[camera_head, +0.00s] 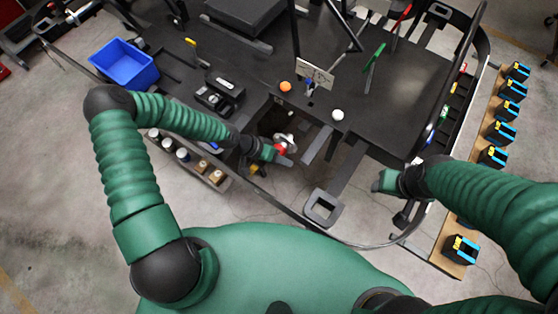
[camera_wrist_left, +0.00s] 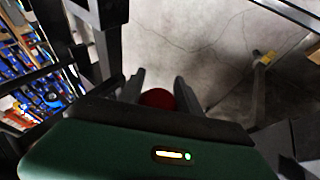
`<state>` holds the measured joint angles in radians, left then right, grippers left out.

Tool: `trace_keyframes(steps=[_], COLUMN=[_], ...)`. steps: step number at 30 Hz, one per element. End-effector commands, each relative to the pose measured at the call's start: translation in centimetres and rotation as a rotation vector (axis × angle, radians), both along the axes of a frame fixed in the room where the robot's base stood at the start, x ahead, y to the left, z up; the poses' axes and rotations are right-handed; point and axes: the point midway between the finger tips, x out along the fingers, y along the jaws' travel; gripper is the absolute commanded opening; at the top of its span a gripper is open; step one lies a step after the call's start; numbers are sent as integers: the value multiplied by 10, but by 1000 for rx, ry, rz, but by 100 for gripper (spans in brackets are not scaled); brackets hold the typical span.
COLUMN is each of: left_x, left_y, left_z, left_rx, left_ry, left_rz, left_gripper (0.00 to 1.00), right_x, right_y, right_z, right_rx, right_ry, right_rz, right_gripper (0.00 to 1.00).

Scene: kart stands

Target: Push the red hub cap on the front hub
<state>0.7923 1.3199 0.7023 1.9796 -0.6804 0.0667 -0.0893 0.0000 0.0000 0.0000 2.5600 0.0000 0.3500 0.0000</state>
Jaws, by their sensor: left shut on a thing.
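The red hub cap (camera_head: 281,149) is between the fingers of my left gripper (camera_head: 279,155), at the edge of the black kart frame. In the left wrist view the red cap (camera_wrist_left: 158,98) sits between the two dark fingers of the left gripper (camera_wrist_left: 160,88). A silvery round part, which looks like the front hub (camera_head: 288,139), is right beside the cap in the head view. I cannot tell whether cap and hub touch. My right gripper (camera_head: 384,182) is away to the right over the floor, and its fingers are too small to read.
A blue bin (camera_head: 124,63) stands on the black deck (camera_head: 250,65) at the left. An orange ball (camera_head: 285,87) and a white ball (camera_head: 338,115) sit on the deck near a small sign (camera_head: 315,75). A shelf with several black-and-blue boxes is at the right. Dark frame bars surround the left gripper.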

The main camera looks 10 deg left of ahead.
Motion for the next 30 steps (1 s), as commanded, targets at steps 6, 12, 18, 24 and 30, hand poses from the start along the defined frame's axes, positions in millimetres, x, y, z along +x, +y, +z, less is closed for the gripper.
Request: trace_keyframes(steps=[6,12,18,24,30], left_x=[5,10,13,13,13], left_y=[-2,-4,-5,-5,-5], left_z=[0,0,0,0,0], left_rx=[0,0,-1,0,0], left_ry=[-1,-2,0,-1,-1], left_rz=[-1,-1,-1,-1,-1], left_gripper=[3,3,45,67,67], right_x=[0,0,0,0,0], right_y=[0,0,0,0,0], right_z=[-2,-4,-5,-5,-5], right_rx=[0,0,0,0,0], right_ry=[0,0,0,0,0], right_rz=[0,0,0,0,0], right_gripper=[53,53,53,53,53])
